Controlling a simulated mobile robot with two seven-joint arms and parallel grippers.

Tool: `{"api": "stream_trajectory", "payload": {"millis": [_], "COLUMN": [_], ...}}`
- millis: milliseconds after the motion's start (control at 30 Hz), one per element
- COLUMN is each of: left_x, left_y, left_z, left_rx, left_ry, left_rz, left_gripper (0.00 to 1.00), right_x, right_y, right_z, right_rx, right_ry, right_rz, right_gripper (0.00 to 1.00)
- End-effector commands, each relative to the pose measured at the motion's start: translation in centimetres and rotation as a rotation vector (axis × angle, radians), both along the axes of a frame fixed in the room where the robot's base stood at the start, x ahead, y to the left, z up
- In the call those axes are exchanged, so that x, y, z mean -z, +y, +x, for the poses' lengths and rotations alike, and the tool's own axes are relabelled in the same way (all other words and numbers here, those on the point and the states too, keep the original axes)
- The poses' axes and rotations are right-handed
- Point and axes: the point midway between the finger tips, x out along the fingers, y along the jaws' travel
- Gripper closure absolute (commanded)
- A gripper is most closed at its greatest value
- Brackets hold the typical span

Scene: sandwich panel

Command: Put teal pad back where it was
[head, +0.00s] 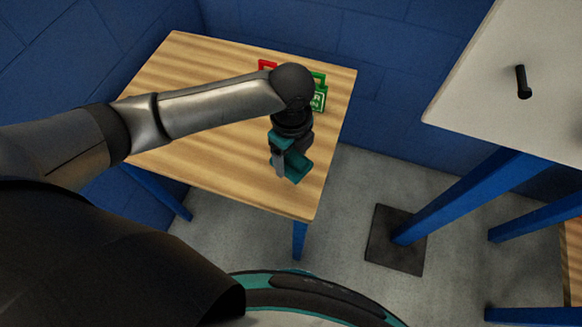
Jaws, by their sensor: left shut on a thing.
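The teal pad (298,166) shows at the fingers of my left gripper (284,162), which is shut on it. The gripper points down over the right part of a wooden table (225,70), near its right edge. Part of the pad is hidden by the gripper. I cannot tell whether the pad touches the tabletop or is held just above it. My right gripper is not in view.
A green sign-like item (319,95) and a red item (267,65) stand at the table's back, partly hidden by my left arm. A white table (480,90) at right bears a black peg (523,82). A dark plate (385,250) lies on the floor. The table's left part is clear.

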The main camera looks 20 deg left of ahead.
Motion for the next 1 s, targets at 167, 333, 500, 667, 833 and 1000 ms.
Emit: {"api": "stream_trajectory", "payload": {"millis": [167, 333, 500, 667, 833, 1000], "left_x": [1.3, 4.0, 4.7, 4.6, 4.9, 4.9], "left_y": [0.0, 0.0, 0.0, 0.0, 0.0, 0.0], "left_z": [0.0, -0.1, 0.0, 0.0, 0.0, 0.0], "left_rx": [0.0, -0.001, 0.001, 0.001, 0.001, 0.001], "left_ry": [0.0, 0.002, -0.002, -0.002, -0.001, -0.001], "left_rz": [0.001, 0.001, 0.0, 0.0, 0.0, 0.0], "left_gripper": [0.78, 0.78, 0.78, 0.78, 0.21, 0.02], "right_x": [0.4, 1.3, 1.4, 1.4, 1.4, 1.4], "right_y": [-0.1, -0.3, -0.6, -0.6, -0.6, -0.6], "right_z": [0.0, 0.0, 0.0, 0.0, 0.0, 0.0], "right_rx": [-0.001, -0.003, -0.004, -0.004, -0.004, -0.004], "right_ry": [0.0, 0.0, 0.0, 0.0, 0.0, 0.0], "right_rz": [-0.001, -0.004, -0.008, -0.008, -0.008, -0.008], "right_gripper": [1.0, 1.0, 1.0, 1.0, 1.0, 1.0]}}
